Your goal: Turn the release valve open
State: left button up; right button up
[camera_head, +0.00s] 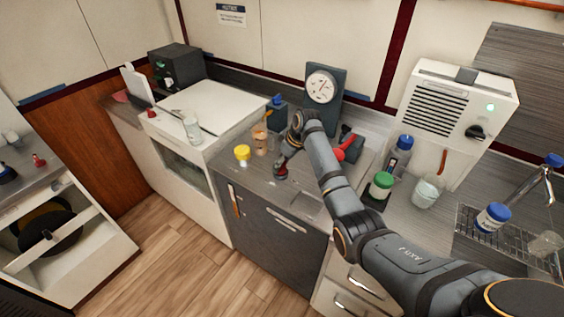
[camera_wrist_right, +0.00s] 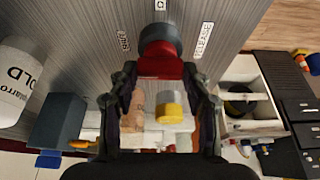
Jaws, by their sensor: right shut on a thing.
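The release valve has a red part (camera_wrist_right: 172,70) with a dark grey round end (camera_wrist_right: 160,36), seen in the right wrist view. It sits on a grey panel, with a SHUT label (camera_wrist_right: 123,41) to its left and a RELEASE label (camera_wrist_right: 203,40) to its right. My right gripper (camera_wrist_right: 165,82) is shut on the red part, one finger on each side. In the head view, my right gripper (camera_head: 283,162) reaches down to the valve (camera_head: 281,172) at the counter's front; little of the valve shows. My left gripper is not in view.
A round dial gauge (camera_head: 322,87) stands behind my arm. A yellow-lidded jar (camera_head: 242,153) is left of the gripper. A green-lidded jar (camera_head: 381,185) and a blue-capped bottle (camera_head: 399,154) stand close right of my arm, as does a red object (camera_head: 350,149).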

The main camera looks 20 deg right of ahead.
jog(key=shift+r+m+p, duration=0.2)
jog(key=shift+m+p, duration=0.2)
jog(key=shift+p, duration=0.3)
jog(key=m+h+p, duration=0.1)
jog(key=m+p, duration=0.1)
jog(key=p, duration=0.1)
jog(key=m+h+p, duration=0.1)
jog(key=m+p, duration=0.2)
jog(key=shift+s+a+t, duration=0.1)
jog(key=shift+a+t, duration=0.1)
jog(key=shift+t, duration=0.2)
jog(key=shift+m+h+p, duration=0.4)
jog(key=shift+m+p, duration=0.2)
jog(key=shift+m, duration=0.3)
jog(key=shift+a+f+m+h, duration=0.15)
jog(key=shift+m+h, duration=0.25)
jog(key=shift+m, duration=0.5)
jog(key=m+h, duration=0.1)
jog(key=m, duration=0.1)
jog(key=shift+f+m, duration=0.1)
jog(key=shift+m, duration=0.3)
jog(key=m+h+b, duration=0.1)
jog(key=m, duration=0.2)
jog(key=shift+a+f+g+b, duration=0.1)
jog(key=shift+f+g+b, duration=0.05)
jog(key=shift+g+b, duration=0.25)
jog(key=shift+m+g+h+b, duration=0.35)
jog(key=shift+m+b, duration=0.55)
jog(key=shift+m, duration=0.4)
